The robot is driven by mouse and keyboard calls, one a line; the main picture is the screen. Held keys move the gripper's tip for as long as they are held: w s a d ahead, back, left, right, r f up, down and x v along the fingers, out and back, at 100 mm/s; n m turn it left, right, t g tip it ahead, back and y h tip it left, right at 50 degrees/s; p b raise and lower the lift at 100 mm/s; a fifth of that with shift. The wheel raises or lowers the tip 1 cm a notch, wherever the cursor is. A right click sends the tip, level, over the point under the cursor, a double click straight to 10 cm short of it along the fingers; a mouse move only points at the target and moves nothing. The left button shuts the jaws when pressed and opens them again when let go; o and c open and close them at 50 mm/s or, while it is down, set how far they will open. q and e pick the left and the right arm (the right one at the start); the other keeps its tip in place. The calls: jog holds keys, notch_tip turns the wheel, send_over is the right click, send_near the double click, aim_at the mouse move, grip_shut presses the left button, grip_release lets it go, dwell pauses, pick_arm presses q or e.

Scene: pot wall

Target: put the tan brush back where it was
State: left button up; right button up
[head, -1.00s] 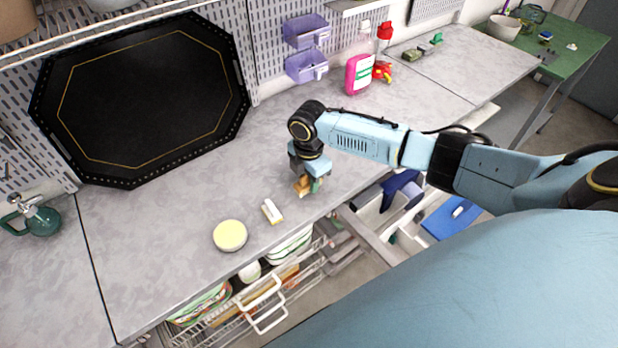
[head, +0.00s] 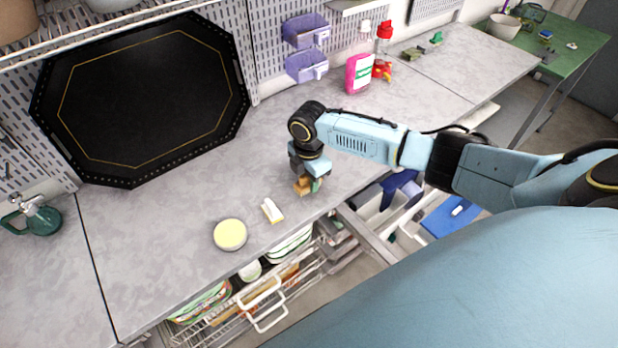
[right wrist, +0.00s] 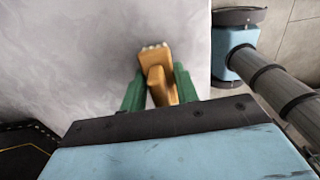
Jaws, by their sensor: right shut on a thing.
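The tan brush (right wrist: 157,76) is between the green fingers of my right gripper (right wrist: 158,88) in the right wrist view, with its pale tip against or close above the grey counter. In the head view the right gripper (head: 309,187) is low over the counter (head: 230,170), near its front edge, shut on the brush (head: 302,186). The brush is partly hidden by the gripper there. I cannot tell whether the brush touches the counter. My left gripper is not in view.
A white and yellow brush-like item (head: 271,210) and a round yellow-topped tin (head: 230,235) lie left of the gripper. A pink bottle (head: 359,73) stands behind it. Open drawers (head: 270,290) jut out below the front edge. The counter's middle is clear.

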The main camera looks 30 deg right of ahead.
jog(key=shift+f+b, duration=0.4)
jog(key=shift+f, duration=0.4)
jog(key=o, duration=1)
jog(key=shift+r, duration=0.15)
notch_tip(320, 180, up, 13)
jog(key=shift+r, duration=0.1)
